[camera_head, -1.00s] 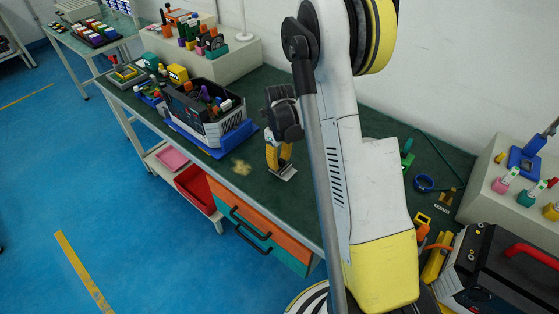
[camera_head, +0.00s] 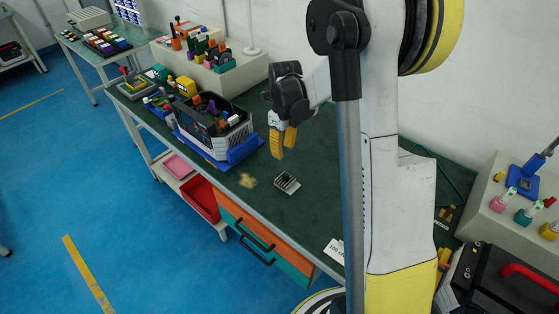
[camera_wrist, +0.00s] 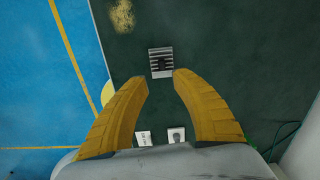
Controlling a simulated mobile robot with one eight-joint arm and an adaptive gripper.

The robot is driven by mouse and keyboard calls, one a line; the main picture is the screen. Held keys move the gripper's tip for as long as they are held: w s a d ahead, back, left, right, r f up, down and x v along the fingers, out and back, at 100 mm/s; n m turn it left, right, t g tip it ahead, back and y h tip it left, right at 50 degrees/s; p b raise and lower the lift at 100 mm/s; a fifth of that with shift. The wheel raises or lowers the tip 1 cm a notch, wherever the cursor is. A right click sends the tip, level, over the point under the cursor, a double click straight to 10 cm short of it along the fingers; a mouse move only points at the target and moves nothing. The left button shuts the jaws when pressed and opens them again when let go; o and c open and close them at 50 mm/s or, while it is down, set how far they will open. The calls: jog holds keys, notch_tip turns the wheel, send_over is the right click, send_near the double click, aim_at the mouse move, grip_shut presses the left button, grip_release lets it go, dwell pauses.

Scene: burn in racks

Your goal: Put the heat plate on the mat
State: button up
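The heat plate is a small grey finned block (camera_head: 287,183) lying on the dark green work surface. In the wrist view the heat plate (camera_wrist: 161,62) lies just beyond the fingertips, with its fins showing as light and dark stripes. My gripper (camera_head: 281,152) is above it, pointing down, with clear space between. In the wrist view the two yellow fingers of my gripper (camera_wrist: 161,79) are apart with nothing between them. The green covering (camera_head: 325,190) spreads over the bench top; I cannot tell whether it is the mat, and no separate mat is clear.
A dark open box (camera_head: 215,125) with tools stands in a blue tray (camera_head: 244,149) to the left of my gripper. A yellowish patch (camera_head: 247,180) marks the surface. A white label (camera_head: 335,250) lies near the front edge. Bare surface surrounds the plate.

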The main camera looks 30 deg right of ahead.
jog(key=s+a+r+n+t, duration=0.2)
jog(key=s+a+r+n, duration=0.25)
jog(key=r+n, duration=0.3)
jog(key=s+a+r+n+t, duration=0.1)
jog(key=s+a+r+n, duration=0.4)
jog(key=n, duration=0.3)
jog(key=s+a+r+n+t, duration=0.1)
jog(key=s+a+n+t, duration=0.1)
jog(key=s+n, duration=0.2)
jog(key=s+a+r+n+t, duration=0.2)
jog(key=s+n, duration=0.3)
jog(key=n, duration=0.6)
jog(key=shift+s+a+r, duration=0.25)
jog(key=shift+s+a, duration=0.05)
jog(key=shift+a, duration=0.35)
jog(key=shift+n, duration=0.25)
